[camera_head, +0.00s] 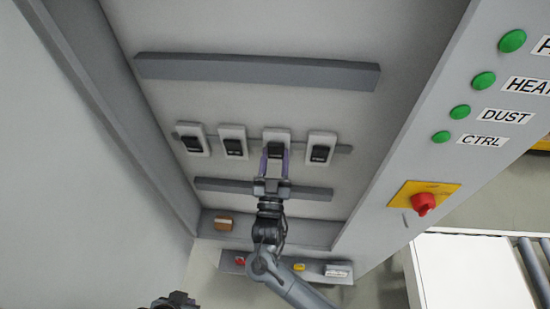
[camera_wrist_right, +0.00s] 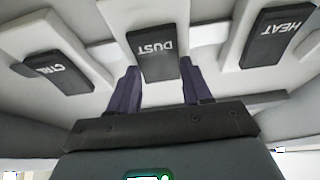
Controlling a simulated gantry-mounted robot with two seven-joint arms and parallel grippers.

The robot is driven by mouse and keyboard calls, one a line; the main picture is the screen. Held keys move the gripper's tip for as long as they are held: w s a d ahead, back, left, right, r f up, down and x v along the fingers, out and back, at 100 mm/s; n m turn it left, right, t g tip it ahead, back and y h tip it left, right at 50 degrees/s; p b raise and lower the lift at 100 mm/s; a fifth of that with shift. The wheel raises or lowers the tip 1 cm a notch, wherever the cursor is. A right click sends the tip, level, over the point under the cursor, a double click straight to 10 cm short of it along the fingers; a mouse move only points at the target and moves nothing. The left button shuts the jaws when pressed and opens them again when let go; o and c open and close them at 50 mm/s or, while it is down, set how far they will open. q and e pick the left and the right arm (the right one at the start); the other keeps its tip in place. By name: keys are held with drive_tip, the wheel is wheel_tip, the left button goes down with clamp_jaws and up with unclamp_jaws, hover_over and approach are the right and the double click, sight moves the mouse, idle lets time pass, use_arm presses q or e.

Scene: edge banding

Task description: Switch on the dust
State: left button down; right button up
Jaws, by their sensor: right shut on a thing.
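The DUST switch (camera_wrist_right: 154,52) is a black handle with white lettering on a pale housing, upside down in the right wrist view. In the head view it is the third switch from the left (camera_head: 276,136), partly covered by my gripper. My right gripper (camera_wrist_right: 157,88) has a finger on each side of the DUST handle and is shut on it. In the head view the right gripper (camera_head: 275,165) reaches up from below. A dark part of what looks like my left gripper (camera_head: 174,301) shows at the bottom edge; its jaws cannot be made out.
The CTRL switch (camera_wrist_right: 57,70) and HEAT switch (camera_wrist_right: 275,33) flank DUST closely. Grey bars run above (camera_head: 255,71) and below (camera_head: 315,192) the switch row. On the right panel are green lamps, including DUST's (camera_head: 460,112), and a red knob (camera_head: 423,204) on a yellow plate.

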drive_tip(key=shift+r+g+p, duration=0.65)
drive_tip(key=shift+g+p, duration=0.65)
drive_tip(key=shift+p, duration=1.4)
drive_tip(key=shift+w+f+g+p, duration=0.1)
drive_tip(key=shift+f+g+p, duration=0.05)
drive_tip(key=shift+g+p, duration=0.3)
drive_tip(key=shift+f, duration=0.1)
drive_tip(key=o, duration=1.1)
drive_tip(key=shift+c, duration=0.2)
